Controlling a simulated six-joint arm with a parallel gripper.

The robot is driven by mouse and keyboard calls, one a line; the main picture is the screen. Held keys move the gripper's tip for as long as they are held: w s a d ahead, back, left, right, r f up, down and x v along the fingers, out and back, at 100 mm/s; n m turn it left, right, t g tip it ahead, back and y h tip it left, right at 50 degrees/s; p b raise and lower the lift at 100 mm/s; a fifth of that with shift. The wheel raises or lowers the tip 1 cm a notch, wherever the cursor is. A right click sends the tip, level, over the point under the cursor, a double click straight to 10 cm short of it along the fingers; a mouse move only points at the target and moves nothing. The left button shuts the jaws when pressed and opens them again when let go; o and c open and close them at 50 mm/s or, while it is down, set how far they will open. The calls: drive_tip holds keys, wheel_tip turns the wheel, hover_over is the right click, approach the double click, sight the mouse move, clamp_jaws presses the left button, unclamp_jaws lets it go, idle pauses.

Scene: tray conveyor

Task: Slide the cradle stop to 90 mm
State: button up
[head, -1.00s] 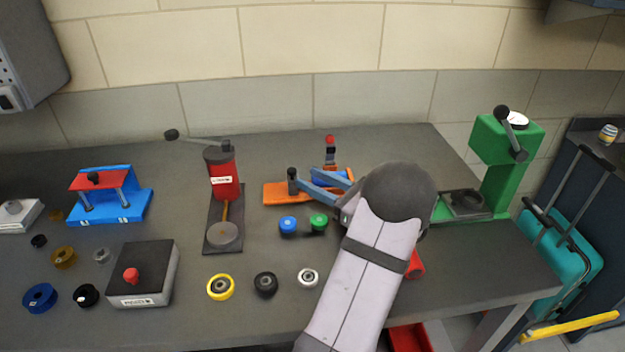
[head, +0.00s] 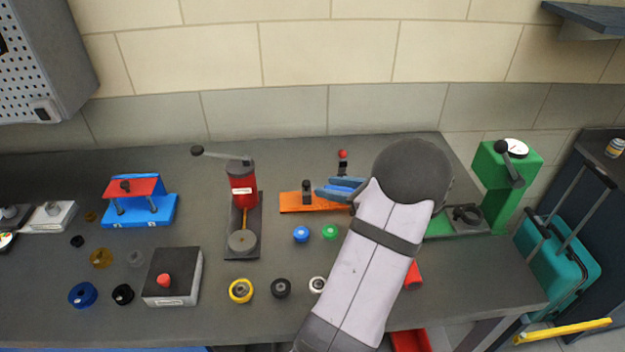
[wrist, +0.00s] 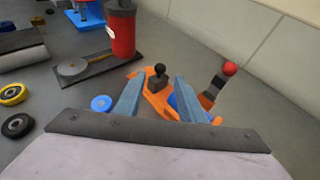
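The orange cradle fixture (head: 292,203) lies at the back middle of the bench. A black knobbed stop (head: 306,190) stands on its left part. In the wrist view the stop (wrist: 158,78) shows just beyond and between my fingertips, on the orange base (wrist: 135,74). My gripper (head: 322,188) is open, with its blue fingers just right of the stop and apart from it. The fingers (wrist: 157,85) hold nothing. Any scale marks are too small to read.
A red-topped lever (head: 342,160) stands behind the fingers. A red press (head: 243,188) is to the left, a green press (head: 492,180) to the right. A blue button (head: 301,235) and a green button (head: 330,231) sit in front. Several rings lie nearer the front edge.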

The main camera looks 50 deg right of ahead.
sight(308, 182)
drive_tip(key=shift+p+x, duration=1)
drive_tip(key=shift+x, duration=2.65)
drive_tip(key=shift+s+d, duration=0.1)
drive_tip(key=shift+d, duration=0.05)
clamp_jaws()
